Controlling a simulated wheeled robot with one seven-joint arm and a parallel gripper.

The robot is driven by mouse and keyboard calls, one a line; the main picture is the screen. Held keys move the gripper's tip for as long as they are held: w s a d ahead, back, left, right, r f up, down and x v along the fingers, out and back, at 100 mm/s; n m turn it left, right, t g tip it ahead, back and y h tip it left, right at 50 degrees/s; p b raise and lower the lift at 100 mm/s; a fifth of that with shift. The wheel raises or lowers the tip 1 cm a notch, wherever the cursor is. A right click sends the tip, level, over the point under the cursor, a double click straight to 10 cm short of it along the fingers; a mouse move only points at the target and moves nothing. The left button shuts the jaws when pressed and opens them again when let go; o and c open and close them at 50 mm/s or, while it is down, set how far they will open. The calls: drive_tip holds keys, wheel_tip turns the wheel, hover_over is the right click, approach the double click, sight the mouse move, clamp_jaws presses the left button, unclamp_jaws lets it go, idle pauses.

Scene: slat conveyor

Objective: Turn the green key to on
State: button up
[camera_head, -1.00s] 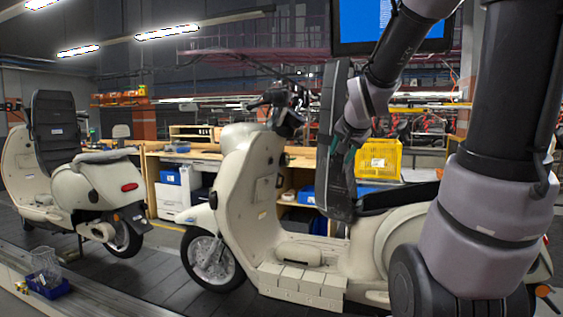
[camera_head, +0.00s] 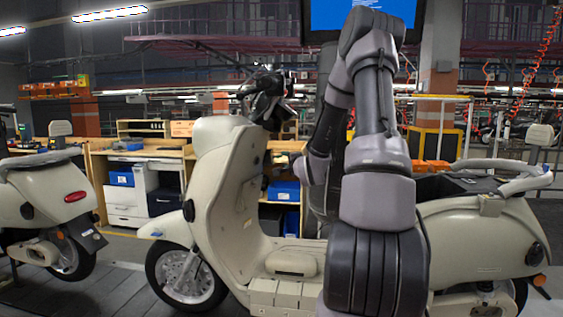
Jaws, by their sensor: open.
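A cream scooter (camera_head: 222,185) stands side-on in the middle of the head view, its front wheel to the left and its dark handlebar (camera_head: 266,92) at the top. My arm reaches up and over in front of it, bending down towards the inner side of the front shield. My gripper (camera_head: 271,168) is small and dark there, close to the shield's inner face and open. I cannot tell whether it touches anything. The green key cannot be made out; the area by the gripper is small and dark.
A second cream scooter (camera_head: 45,198) stands at the left. A wooden workbench (camera_head: 100,180) with blue bins (camera_head: 284,191) runs behind. The scooter's black seat (camera_head: 440,187) and rear body lie right of my arm. The slatted floor (camera_head: 110,298) at lower left is clear.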

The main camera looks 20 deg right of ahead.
sight(278, 156)
drive_tip(key=w, duration=0.6)
drive_tip(key=w+d, duration=0.1)
drive_tip(key=w, duration=0.2)
drive_tip(key=shift+w+f, duration=0.25)
drive_tip(key=shift+f, duration=0.05)
clamp_jaws()
drive_tip(key=shift+r+m+g, duration=0.3)
drive_tip(key=shift+m+g, duration=0.2)
drive_tip(key=shift+g, duration=0.3)
drive_tip(key=shift+f+g, duration=0.1)
drive_tip(key=shift+g, duration=0.4)
